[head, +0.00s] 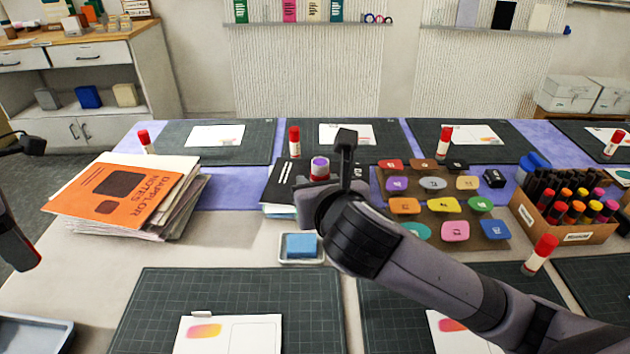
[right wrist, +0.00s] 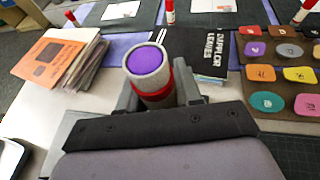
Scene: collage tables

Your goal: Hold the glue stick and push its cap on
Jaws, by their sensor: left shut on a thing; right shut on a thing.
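The glue stick (head: 319,171) is upright in my right gripper (head: 322,187), above the middle of the table. Its top is uncapped: the right wrist view shows a purple round end (right wrist: 146,60) in a pale ring, with a red band (right wrist: 157,95) below. The right gripper's fingers (right wrist: 158,97) are shut around the glue stick. My left gripper (head: 22,245) is at the far left edge, partly cut off and well apart from the glue stick. A sliver of red at its tip looks like the cap (head: 33,261); most of it is hidden.
A stack of papers with an orange notebook (head: 118,190) lies left. A blue sponge in a dish (head: 300,246), a black book (head: 284,180) and a tray of coloured pieces (head: 395,224) surround the right gripper. A marker box (head: 575,236) and capped glue sticks (head: 541,254) stand right.

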